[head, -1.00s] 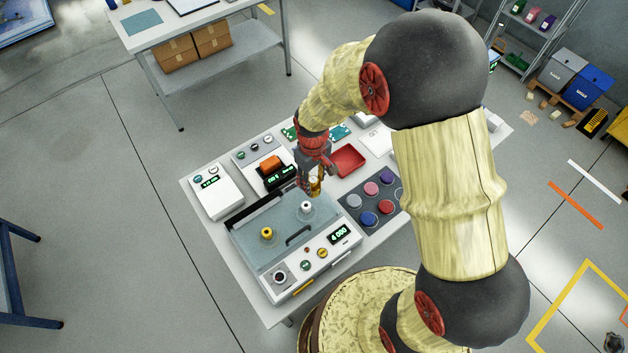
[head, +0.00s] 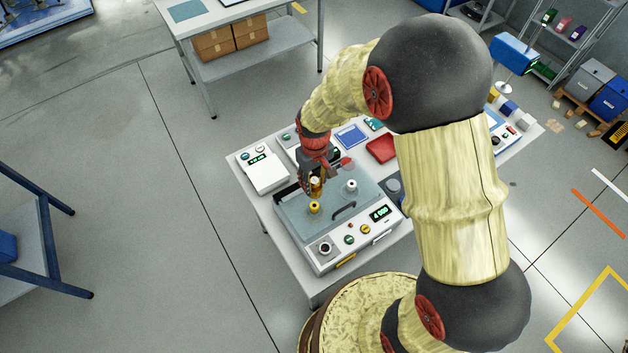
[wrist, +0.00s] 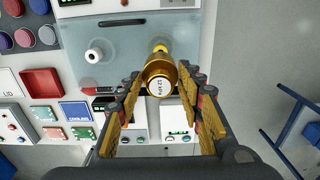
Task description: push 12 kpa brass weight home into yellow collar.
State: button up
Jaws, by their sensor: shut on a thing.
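The brass weight (wrist: 160,86) is a gold cylinder with a white top label reading 12 kPa. My gripper (wrist: 164,80) is shut on it. In the head view my gripper (head: 314,182) holds the brass weight (head: 316,189) upright just behind and above the yellow collar (head: 314,208). The yellow collar stands on the grey-blue lid of a white machine (head: 325,262). In the wrist view the yellow collar (wrist: 160,48) shows just beyond the weight, partly hidden by it. I cannot tell whether weight and collar touch.
A white collar (head: 351,186) stands on the lid to the right, near a dark handle (head: 344,211). A white display box (head: 263,173) sits to the left. A red tray (head: 381,149) and a blue pad (head: 352,136) lie behind. My arm covers the table's right part.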

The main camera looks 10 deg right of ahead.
aim_at(314, 190)
jog(key=shift+a, duration=0.15)
jog(key=shift+f, duration=0.1)
jog(key=shift+f+b, duration=2.1)
jog(key=shift+f, duration=0.65)
jog(key=shift+f+b, duration=1.35)
jog(key=shift+f, duration=0.4)
jog(key=o, duration=1.1)
jog(key=shift+o, duration=0.2)
jog(key=shift+s, duration=0.1)
notch_tip(314, 190, up, 12)
dwell(0.4)
